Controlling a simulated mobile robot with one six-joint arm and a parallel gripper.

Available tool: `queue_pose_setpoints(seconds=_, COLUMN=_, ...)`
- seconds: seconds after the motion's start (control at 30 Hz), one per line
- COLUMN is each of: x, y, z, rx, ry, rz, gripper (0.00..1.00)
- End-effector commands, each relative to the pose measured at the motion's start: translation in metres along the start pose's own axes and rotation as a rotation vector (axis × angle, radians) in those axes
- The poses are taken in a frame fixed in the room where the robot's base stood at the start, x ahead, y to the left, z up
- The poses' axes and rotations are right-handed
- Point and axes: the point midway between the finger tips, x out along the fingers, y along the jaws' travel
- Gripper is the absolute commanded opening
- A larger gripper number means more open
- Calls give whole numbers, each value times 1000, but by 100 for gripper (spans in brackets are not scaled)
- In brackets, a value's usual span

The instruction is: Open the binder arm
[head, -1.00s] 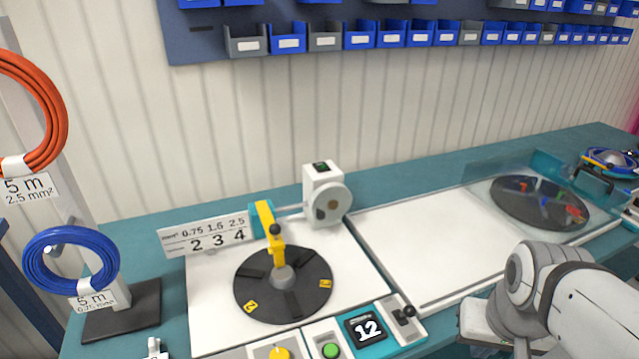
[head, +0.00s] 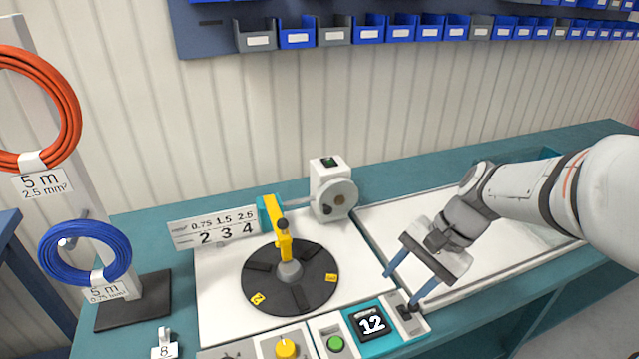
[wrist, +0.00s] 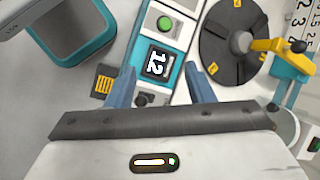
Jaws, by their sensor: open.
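The yellow binder arm (head: 284,232) reaches from a teal block (head: 268,212) over the dark round reel plate (head: 290,292). In the wrist view the yellow arm (wrist: 270,46) shows at the upper right, reaching over the plate (wrist: 228,42) with a black ball knob (wrist: 298,46). My gripper (head: 400,290) is open and empty, with two blue fingers pointing down to the right of the plate, above the control panel. In the wrist view my open fingers (wrist: 162,88) frame the display showing 12.
The control panel has a yellow knob (head: 286,347), a green button (head: 336,343) and the 12 display (head: 372,322). A white number sign (head: 213,228) and a white machine head (head: 333,190) stand behind the plate. Blue cable (head: 85,252) and orange cable (head: 35,105) hang at left.

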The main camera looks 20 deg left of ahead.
Motion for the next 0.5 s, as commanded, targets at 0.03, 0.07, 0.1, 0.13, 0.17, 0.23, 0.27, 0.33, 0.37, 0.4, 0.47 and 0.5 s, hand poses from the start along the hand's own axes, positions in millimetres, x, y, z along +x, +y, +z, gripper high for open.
queue_pose_setpoints(seconds=0.03, x=6, y=-20, z=-5, rx=55, ry=-69, rz=-25, gripper=48)
queue_pose_setpoints(seconds=0.07, x=9, y=-32, z=-7, rx=89, ry=-108, rz=-42, gripper=48)
queue_pose_setpoints(seconds=0.1, x=14, y=-47, z=-10, rx=135, ry=-161, rz=-63, gripper=48)
queue_pose_setpoints(seconds=0.13, x=18, y=-58, z=-13, rx=168, ry=-201, rz=-78, gripper=48)
queue_pose_setpoints(seconds=0.17, x=22, y=-69, z=-15, rx=202, ry=-242, rz=-93, gripper=48)
queue_pose_setpoints(seconds=0.23, x=31, y=-95, z=-21, rx=280, ry=-336, rz=-124, gripper=48)
queue_pose_setpoints(seconds=0.27, x=35, y=-106, z=-23, rx=312, ry=-377, rz=-136, gripper=48)
queue_pose_setpoints(seconds=0.33, x=46, y=-131, z=-30, rx=388, ry=-473, rz=-161, gripper=48)
queue_pose_setpoints(seconds=0.37, x=50, y=-141, z=-32, rx=420, ry=-515, rz=-170, gripper=48)
queue_pose_setpoints(seconds=0.4, x=57, y=-155, z=-36, rx=462, ry=-572, rz=-183, gripper=48)
queue_pose_setpoints(seconds=0.47, x=67, y=-174, z=-43, rx=523, ry=-656, rz=-199, gripper=48)
queue_pose_setpoints(seconds=0.5, x=74, y=-186, z=-47, rx=562, ry=-712, rz=-208, gripper=48)
